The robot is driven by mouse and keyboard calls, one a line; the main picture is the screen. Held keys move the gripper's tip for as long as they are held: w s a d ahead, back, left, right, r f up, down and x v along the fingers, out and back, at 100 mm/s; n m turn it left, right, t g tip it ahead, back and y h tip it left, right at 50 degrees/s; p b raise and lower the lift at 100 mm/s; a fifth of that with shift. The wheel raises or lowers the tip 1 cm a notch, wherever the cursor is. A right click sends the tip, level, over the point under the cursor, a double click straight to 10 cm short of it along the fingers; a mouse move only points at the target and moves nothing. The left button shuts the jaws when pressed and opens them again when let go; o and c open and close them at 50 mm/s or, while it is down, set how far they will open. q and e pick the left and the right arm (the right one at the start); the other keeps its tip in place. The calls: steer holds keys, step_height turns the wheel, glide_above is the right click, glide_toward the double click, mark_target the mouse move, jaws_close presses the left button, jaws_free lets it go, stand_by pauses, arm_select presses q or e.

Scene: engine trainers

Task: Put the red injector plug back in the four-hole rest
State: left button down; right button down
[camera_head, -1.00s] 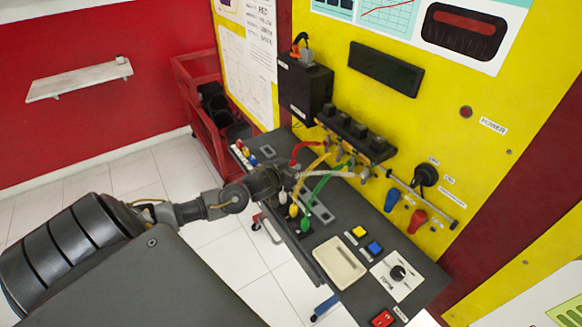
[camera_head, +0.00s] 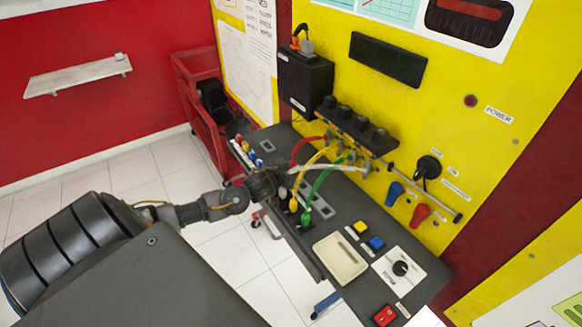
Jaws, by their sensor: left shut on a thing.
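My left gripper (camera_head: 270,184) is over the left-middle of the grey bench, shut. The red cable (camera_head: 306,146) arches from the wall unit down to it, and the red injector plug itself is hidden by the gripper. Just right of the gripper, the yellow plug (camera_head: 293,204) and green plug (camera_head: 305,219) stand upright in a row. The white cable (camera_head: 335,167) also runs down behind the gripper; its plug end is hidden. The four-hole rest is mostly covered by the gripper and plugs, so its free hole cannot be seen. My right gripper is out of view.
A black injector rail (camera_head: 355,128) on the yellow wall holds the cables' far ends. A beige tray (camera_head: 340,257), yellow and blue buttons (camera_head: 376,242), a dial panel (camera_head: 400,268) and a red switch (camera_head: 384,315) occupy the bench's right. A red cart (camera_head: 205,125) stands behind, left.

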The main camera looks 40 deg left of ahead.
arm_select(q)
steer(key=shift+f, duration=0.15)
stand_by(0.7)
steer(key=c, duration=1.6)
jaws_free()
steer(key=shift+o, duration=0.5)
steer(key=shift+s, duration=0.1)
steer(key=shift+s+d+r+p, duration=0.15)
steer(key=shift+s+r+p, duration=0.3)
steer(key=shift+p, duration=0.4)
steer(key=p+v, duration=0.2)
steer(key=v, duration=0.1)
steer(key=shift+w+r+p, duration=0.1)
steer(key=shift+r+p, duration=0.15)
steer(key=shift+p, duration=0.05)
steer(key=shift+s+r, duration=0.1)
steer(key=shift+s, duration=0.2)
